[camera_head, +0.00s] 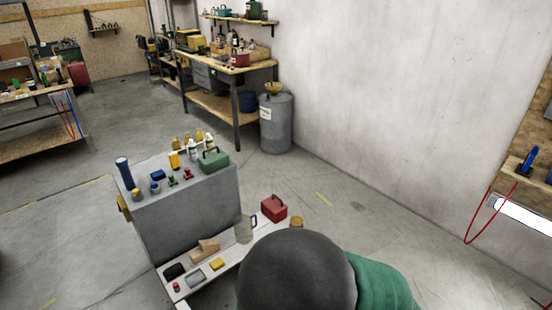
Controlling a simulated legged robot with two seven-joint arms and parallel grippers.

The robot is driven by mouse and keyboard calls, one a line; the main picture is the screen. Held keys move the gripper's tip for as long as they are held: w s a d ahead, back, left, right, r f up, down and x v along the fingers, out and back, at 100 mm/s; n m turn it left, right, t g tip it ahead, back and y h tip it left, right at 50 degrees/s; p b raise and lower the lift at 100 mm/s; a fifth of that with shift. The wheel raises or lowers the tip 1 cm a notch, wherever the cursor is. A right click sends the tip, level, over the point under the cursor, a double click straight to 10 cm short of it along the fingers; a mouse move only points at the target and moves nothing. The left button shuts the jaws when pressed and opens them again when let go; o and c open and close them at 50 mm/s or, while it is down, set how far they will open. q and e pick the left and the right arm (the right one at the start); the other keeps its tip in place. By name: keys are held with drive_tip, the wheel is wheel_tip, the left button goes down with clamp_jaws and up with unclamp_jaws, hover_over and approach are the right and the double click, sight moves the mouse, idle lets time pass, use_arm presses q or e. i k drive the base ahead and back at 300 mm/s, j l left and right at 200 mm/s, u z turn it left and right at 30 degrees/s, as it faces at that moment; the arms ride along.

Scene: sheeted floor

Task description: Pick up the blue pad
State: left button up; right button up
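A small blue block-like thing (158,174), the bluest pad-like object in view, lies on top of the grey cabinet (190,215). It is too small to tell whether it is a pad. A flat grey pad (196,276) and a yellow pad (216,264) lie on the low white bench (185,292) in front of the cabinet. Neither of my grippers is in view.
A blue flashlight (124,173), green box (213,160) and several bottles stand on the cabinet. A black item (175,271), wooden blocks (205,249), a grey jug (245,229) and a red toolbox (274,208) are on the bench.

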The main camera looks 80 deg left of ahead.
sight(160, 175)
drive_tip(key=l+u, duration=0.15)
drive_tip(key=u, duration=2.4)
drive_tip(key=i+u, duration=0.15)
drive_tip(key=u, duration=0.7)
drive_tip(key=k+z, duration=0.15)
drive_tip(key=k, duration=0.55)
drive_tip(key=j+z, duration=0.1)
drive_tip(key=z, duration=0.3)
drive_tip(key=i+j+z, duration=0.1)
drive_tip(key=z, duration=0.35)
drive_tip(key=j+z, duration=0.2)
drive_tip(key=z, duration=0.2)
drive_tip(key=j+z, duration=0.15)
drive_tip(key=z, duration=0.25)
drive_tip(key=j+z, duration=0.15)
drive_tip(key=z, duration=0.3)
drive_tip(key=i+j, duration=0.25)
drive_tip(key=i, duration=0.2)
drive_tip(key=l+u, duration=0.4)
drive_tip(key=j+u, duration=0.1)
drive_tip(key=u, duration=0.4)
drive_tip(key=j+u, duration=0.1)
drive_tip(key=u, duration=0.35)
drive_tip(key=j+u, duration=0.1)
drive_tip(key=u, duration=0.4)
drive_tip(key=i+u, duration=0.1)
drive_tip(key=u, duration=0.35)
